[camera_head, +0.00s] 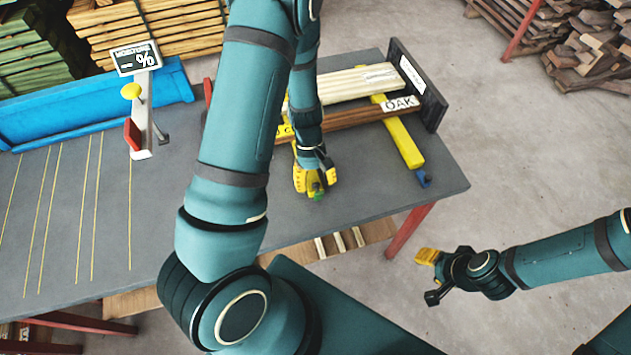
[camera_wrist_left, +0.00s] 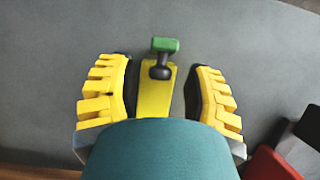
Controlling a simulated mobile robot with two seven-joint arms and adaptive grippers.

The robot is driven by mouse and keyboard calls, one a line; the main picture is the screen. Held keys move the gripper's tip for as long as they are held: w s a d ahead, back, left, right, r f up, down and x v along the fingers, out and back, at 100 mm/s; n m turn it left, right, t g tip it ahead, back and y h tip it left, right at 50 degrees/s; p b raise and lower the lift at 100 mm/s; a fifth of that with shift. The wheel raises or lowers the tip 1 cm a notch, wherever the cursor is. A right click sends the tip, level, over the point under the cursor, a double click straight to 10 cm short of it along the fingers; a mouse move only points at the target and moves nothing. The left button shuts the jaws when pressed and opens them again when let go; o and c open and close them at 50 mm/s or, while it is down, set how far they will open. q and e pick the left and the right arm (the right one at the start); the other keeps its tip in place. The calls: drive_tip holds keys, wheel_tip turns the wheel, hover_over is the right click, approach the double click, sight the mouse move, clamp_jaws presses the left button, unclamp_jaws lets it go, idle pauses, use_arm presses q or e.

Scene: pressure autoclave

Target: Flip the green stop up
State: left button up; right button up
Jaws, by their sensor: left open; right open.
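The green stop (camera_wrist_left: 165,45) is a small green block on a black knob, at the end of a yellow bar (camera_wrist_left: 155,98) in the left wrist view. In the head view only a bit of green (camera_head: 317,190) shows at the fingers. My left gripper (camera_wrist_left: 160,80) is open, its yellow ribbed fingers on either side of the bar, with the stop just beyond the fingertips. It also shows in the head view (camera_head: 315,178), over the table near its front edge. My right gripper (camera_head: 428,258) is open and empty, off the table at right.
A second yellow bar (camera_head: 404,140) with a blue stop (camera_head: 424,180) lies to the right. A brown OAK board (camera_head: 350,117) and pale boards (camera_head: 345,85) lie across behind, against a dark end plate (camera_head: 418,82). A moisture display (camera_head: 136,58) stands at left.

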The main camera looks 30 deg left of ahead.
use_arm(q)
drive_tip(key=shift+f, duration=0.1)
drive_tip(key=shift+c, duration=0.3)
clamp_jaws()
drive_tip(key=shift+w+a+f+g+h, duration=0.2)
drive_tip(key=shift+a+g+h, duration=0.05)
drive_tip(key=shift+g+h, duration=0.25)
drive_tip(key=shift+w+a+f+g+h, duration=0.15)
drive_tip(key=shift+a+g+h, duration=0.05)
drive_tip(key=shift+g+h, duration=0.25)
drive_tip(key=shift+o, duration=0.3)
unclamp_jaws()
